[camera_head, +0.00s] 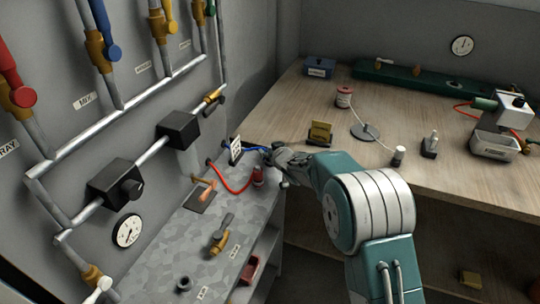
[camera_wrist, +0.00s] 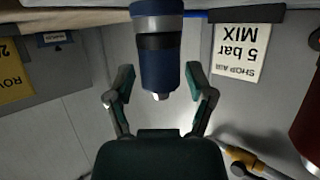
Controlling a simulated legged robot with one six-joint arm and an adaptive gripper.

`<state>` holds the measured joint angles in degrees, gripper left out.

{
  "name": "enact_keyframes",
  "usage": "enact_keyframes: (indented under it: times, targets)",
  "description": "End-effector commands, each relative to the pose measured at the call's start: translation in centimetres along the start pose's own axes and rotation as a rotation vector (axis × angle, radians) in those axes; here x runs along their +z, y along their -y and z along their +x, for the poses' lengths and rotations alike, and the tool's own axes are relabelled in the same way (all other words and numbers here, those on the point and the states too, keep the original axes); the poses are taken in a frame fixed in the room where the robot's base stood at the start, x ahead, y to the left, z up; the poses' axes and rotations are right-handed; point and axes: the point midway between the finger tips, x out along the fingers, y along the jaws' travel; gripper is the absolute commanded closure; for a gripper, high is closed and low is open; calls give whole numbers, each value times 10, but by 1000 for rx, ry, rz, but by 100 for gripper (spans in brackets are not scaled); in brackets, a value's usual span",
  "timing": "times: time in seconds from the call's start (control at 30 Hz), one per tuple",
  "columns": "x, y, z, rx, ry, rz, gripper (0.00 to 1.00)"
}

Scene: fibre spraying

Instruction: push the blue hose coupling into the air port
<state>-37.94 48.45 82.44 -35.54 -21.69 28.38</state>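The blue hose coupling (camera_wrist: 160,55), with a dark band and a small metal tip, shows at the top middle of the wrist view. My gripper (camera_wrist: 159,72) is open, with a finger on each side of the coupling and visible gaps. Whether the coupling lies between the fingertips or just beyond them I cannot tell. In the head view my gripper (camera_head: 276,157) is at the right end of a short blue hose (camera_head: 254,149), by the bench's back right corner. The coupling is not clear there. I cannot make out the air port in either view.
A white sign (camera_wrist: 240,50) reading "SHOP AIR 5 bar MIX" hangs close right of the coupling. A red hose (camera_head: 228,188) and red fitting (camera_head: 258,176) lie just left of my gripper. The wooden table (camera_head: 300,105) is behind.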

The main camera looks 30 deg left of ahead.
Motion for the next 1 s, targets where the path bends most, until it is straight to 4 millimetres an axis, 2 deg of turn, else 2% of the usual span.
enact_keyframes:
  times: [0.03,0.1,0.5,0.73,0.87,1.0]
  targets:
    - [1,0,0,0,2,0,74]
    - [1,0,0,0,2,1,100]
    - [0,0,0,0,3,0,100]
    - [-24,0,-10,0,-2,-1,100]
    - [-38,-2,-29,2,-1,0,100]
    - [-55,-4,-61,2,-4,0,100]
